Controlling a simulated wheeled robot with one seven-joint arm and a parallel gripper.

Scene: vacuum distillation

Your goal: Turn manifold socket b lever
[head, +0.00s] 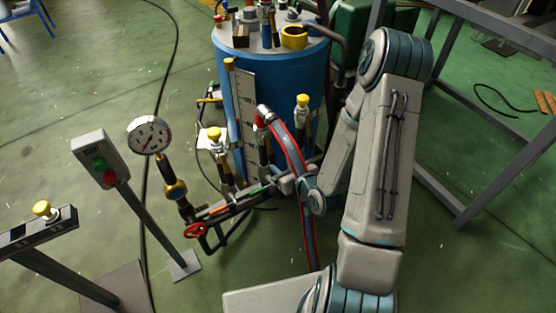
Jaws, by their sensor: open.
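The manifold (237,202) is a dark horizontal pipe in front of a blue tank. Upright sockets rise from it. One has a yellow cap (214,134), and another takes the red-striped hose (287,141). Small coloured levers lie along the pipe, including a green one (251,190). I cannot tell which lever belongs to socket b. My gripper (287,184) is at the right part of the manifold, close to the hose. It is open, but its fingertips are small and partly hidden by the hose. I cannot tell whether it touches a lever.
The blue tank (283,80) stands behind the manifold. A pressure gauge (148,135) and a red handwheel (196,230) are at its left. A button box (101,159) stands on a post further left. A grey metal frame (446,193) is at right.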

